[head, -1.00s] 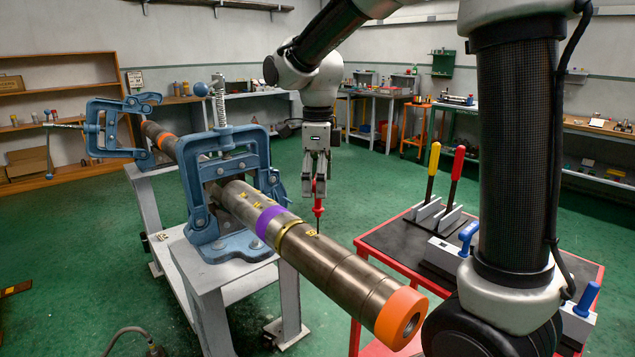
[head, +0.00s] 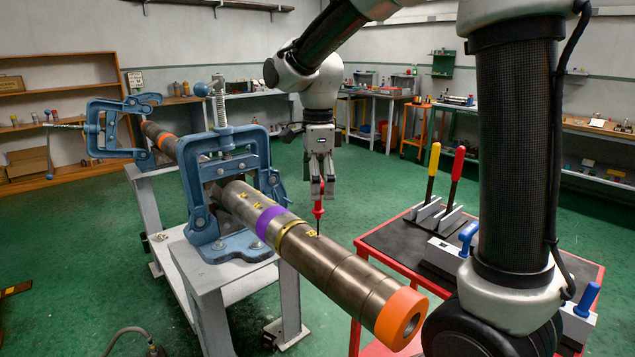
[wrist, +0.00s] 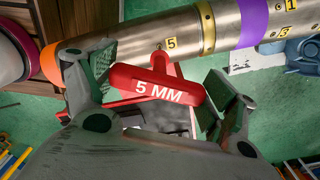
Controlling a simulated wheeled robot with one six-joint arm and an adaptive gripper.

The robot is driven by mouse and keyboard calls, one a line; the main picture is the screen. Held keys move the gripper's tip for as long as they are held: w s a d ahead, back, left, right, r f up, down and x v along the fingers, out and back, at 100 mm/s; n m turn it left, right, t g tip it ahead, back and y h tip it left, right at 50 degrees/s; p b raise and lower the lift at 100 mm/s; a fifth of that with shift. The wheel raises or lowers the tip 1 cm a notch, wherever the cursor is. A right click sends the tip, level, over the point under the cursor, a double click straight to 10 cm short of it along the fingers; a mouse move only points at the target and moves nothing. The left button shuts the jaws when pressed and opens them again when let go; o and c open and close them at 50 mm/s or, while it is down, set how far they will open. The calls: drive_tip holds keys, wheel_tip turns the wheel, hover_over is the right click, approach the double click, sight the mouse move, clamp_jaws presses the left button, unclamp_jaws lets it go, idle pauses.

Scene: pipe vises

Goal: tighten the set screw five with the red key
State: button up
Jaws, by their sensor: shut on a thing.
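The red key (head: 318,209) is a T-handled hex key; its handle reads "5 MM" in the wrist view (wrist: 158,90). It stands upright with its dark shaft pointing down, and its tip meets the top of the steel pipe (head: 335,270) beside a yellow tag "5" (wrist: 170,43). Set screw five is hidden under the tip, so I cannot tell how deep the tip sits. My gripper (head: 322,190) points down above the pipe, shut on the key's handle. Its two fingers flank the handle in the wrist view (wrist: 160,92).
A blue vise (head: 228,170) clamps the pipe on a grey stand, with another vise (head: 112,130) behind. The pipe has a purple band (head: 268,222) and an orange end (head: 400,318). A red cart (head: 375,246) at right holds yellow- and red-handled toggle clamps (head: 455,175).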

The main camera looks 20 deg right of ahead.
drive_tip(key=shift+f, duration=0.4)
idle(0.6)
drive_tip(key=m, duration=0.6)
drive_tip(key=shift+r, duration=0.6)
drive_tip(key=n, duration=0.6)
drive_tip(key=shift+s+f, duration=0.1)
drive_tip(key=shift+f, duration=0.65)
idle(1.5)
